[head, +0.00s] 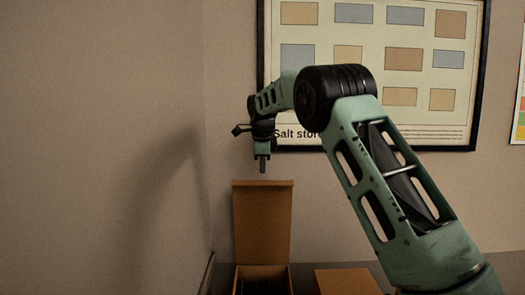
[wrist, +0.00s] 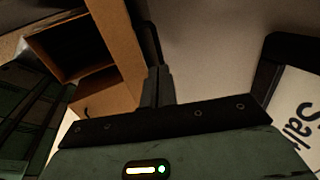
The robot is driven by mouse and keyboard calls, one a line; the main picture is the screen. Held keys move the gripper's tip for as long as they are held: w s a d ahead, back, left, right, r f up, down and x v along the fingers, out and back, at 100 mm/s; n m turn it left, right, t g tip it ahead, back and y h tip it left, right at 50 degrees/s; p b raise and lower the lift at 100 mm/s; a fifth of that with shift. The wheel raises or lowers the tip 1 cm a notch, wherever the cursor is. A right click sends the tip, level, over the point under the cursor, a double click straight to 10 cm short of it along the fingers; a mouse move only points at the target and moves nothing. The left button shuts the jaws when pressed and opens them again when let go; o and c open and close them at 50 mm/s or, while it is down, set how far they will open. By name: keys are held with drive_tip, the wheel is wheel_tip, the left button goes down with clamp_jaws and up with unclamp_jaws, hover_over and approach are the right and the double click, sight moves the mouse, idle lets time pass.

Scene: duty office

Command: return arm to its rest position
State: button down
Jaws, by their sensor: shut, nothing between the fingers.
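My arm reaches up and to the left across the head view. My gripper (head: 262,165) points down in front of the wall, just above the raised lid of a brown box. Its fingers are together and hold nothing.
The brown box (head: 262,272) stands open below my gripper, its lid (head: 262,222) upright. A second brown box (head: 347,281) is to its right. A framed chart (head: 400,50) hangs on the wall behind my arm. The left wall (head: 100,140) is bare.

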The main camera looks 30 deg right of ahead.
drive_tip(key=b+v, duration=0.1)
drive_tip(key=v, duration=0.8)
drive_tip(key=shift+r, duration=0.2)
drive_tip(key=shift+s, duration=0.1)
